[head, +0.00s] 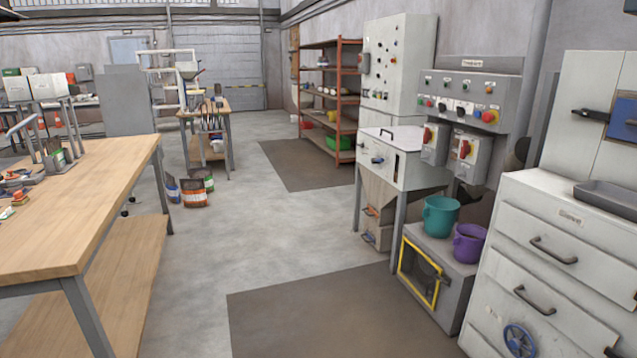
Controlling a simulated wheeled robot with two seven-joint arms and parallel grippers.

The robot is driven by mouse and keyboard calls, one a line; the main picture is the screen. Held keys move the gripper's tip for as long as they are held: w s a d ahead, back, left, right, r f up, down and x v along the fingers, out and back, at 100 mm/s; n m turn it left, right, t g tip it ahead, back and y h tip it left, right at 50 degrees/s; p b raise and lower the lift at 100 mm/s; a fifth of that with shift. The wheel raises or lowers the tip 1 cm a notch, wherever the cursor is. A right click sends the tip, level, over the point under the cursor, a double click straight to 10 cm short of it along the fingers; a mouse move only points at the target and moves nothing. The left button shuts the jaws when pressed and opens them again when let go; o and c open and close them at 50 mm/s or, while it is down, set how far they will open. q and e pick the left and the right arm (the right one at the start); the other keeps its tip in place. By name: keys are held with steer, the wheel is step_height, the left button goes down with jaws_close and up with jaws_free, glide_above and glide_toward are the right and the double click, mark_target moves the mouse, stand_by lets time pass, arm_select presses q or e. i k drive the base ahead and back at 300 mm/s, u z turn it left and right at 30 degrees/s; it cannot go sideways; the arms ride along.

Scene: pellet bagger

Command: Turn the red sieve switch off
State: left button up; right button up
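Two red rotary switch handles show on grey boxes below the control panel (472,88) at the right. The left red switch (428,135) is on one box, and the right red switch (464,149) is on a box beside it. Both handles look roughly upright or slightly tilted; their exact positions are too small to tell. I cannot read which one is the sieve switch. Neither of my grippers is in view.
A teal bucket (440,215) and a purple bucket (469,243) stand on a low grey cabinet (447,274) below the switches. A white drawer cabinet (545,283) is at the right. A wooden workbench (75,200) is at the left. The floor between is clear.

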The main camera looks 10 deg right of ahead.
mark_target(464, 149)
steer(key=u, duration=0.15)
steer(key=i, duration=1.8)
steer(key=z, duration=0.3)
steer(key=i, duration=1.95)
steer(key=z, duration=1.8)
steer(key=i, duration=1.05)
steer(key=z, duration=0.8)
